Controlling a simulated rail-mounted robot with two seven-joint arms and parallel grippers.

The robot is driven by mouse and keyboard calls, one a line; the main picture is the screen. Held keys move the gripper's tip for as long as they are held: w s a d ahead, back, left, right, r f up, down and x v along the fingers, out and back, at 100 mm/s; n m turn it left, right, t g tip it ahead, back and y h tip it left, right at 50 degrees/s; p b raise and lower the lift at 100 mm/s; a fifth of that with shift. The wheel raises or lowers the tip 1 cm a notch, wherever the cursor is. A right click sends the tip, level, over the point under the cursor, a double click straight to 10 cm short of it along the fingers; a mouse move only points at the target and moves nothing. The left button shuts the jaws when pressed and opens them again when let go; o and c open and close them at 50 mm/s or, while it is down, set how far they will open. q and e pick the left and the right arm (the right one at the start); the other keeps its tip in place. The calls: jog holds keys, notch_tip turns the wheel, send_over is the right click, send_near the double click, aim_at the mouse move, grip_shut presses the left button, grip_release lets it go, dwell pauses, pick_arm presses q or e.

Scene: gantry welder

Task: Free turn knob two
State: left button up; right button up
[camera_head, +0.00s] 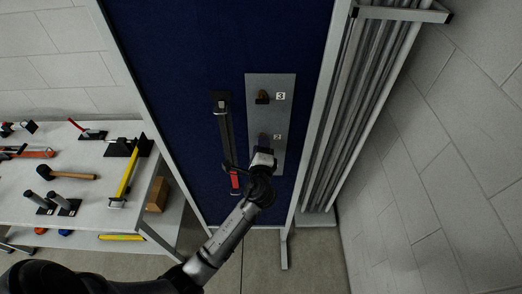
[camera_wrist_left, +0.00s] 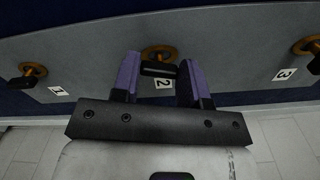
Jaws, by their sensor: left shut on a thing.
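Knob two (camera_wrist_left: 158,69) has a brass round base and a dark bar handle. It sits beside the "2" label on a grey panel (camera_head: 286,120). My left gripper (camera_head: 264,141) is at this knob, with its purple fingers on either side of the handle. In the left wrist view the left gripper (camera_wrist_left: 159,78) is shut on the handle. In the head view the gripper hides most of this knob. My right gripper is in neither view.
Knob three (camera_head: 262,97) is above on the panel and knob one (camera_wrist_left: 32,70) is at the other end. A white table (camera_head: 85,170) with tools stands left.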

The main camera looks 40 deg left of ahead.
pick_arm(q)
jog(key=shift+f+n+b, duration=0.1)
jog(key=shift+n+b, duration=0.95)
jog(key=shift+n, duration=0.55)
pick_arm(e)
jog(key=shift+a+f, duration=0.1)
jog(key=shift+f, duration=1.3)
pick_arm(q)
jog(key=o, duration=0.9)
jog(key=shift+s, duration=0.1)
